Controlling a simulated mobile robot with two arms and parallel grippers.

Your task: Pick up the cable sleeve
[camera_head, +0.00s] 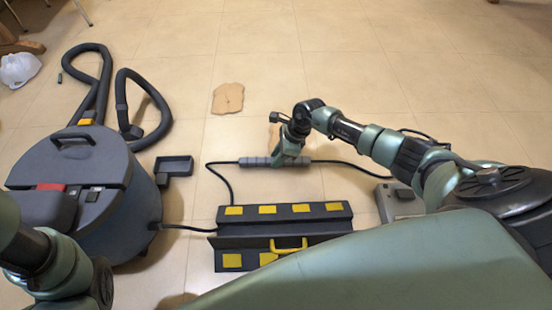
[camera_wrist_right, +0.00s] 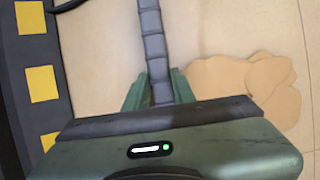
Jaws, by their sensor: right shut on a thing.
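The cable sleeve (camera_head: 262,162) is a grey segmented tube around a black cable on the tiled floor, behind the black and yellow box. My right gripper (camera_head: 290,158) is at the middle of the sleeve, shut on it. In the right wrist view the sleeve (camera_wrist_right: 154,50) runs between the two green fingers of the right gripper (camera_wrist_right: 158,90). Whether the sleeve touches the floor is hard to tell. Of my left arm only green and dark links show at the lower left; its gripper is not seen.
A black box with yellow squares (camera_head: 330,207) lies in front of the sleeve. A grey vacuum cleaner (camera_head: 115,190) with a hose stands at left. A grey device (camera_head: 397,208) sits at right. A tan flat piece (camera_head: 228,98) lies on open floor behind.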

